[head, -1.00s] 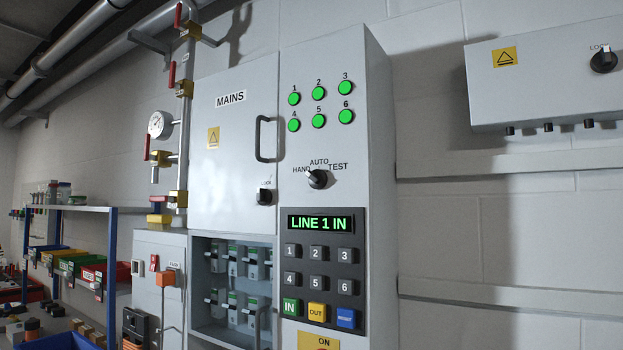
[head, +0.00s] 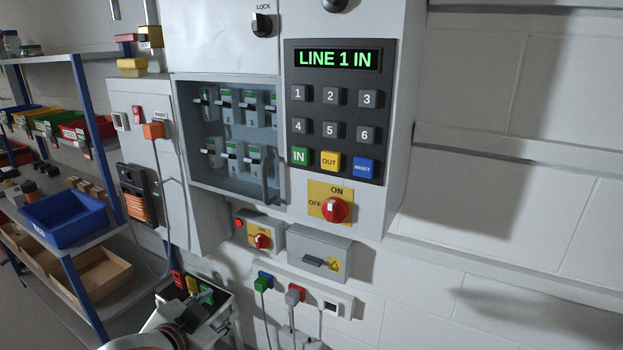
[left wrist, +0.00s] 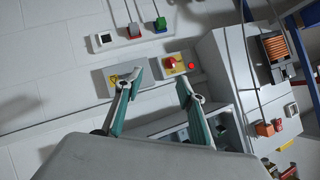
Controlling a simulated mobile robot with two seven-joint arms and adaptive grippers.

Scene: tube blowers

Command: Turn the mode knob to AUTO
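The mode knob (head: 335,4) is a black knob cut off by the top edge of the head view. Its pointer and its HAND, AUTO and TEST labels are out of the picture now. It stands above the keypad panel (head: 290,110), whose display reads LINE 1 IN. My left gripper (head: 218,318) is low in the head view, far below the knob. In the left wrist view my left gripper (left wrist: 158,86) has its two fingers spread apart with nothing between them. My right gripper is in neither view.
A red ON/OFF switch (head: 334,209), a smaller red switch (head: 262,241) and a grey hinged box (head: 318,252) are below the panel. The open breaker compartment (head: 182,130) is left of it. Plugged cables hang below; shelves with a blue bin (head: 62,222) stand left.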

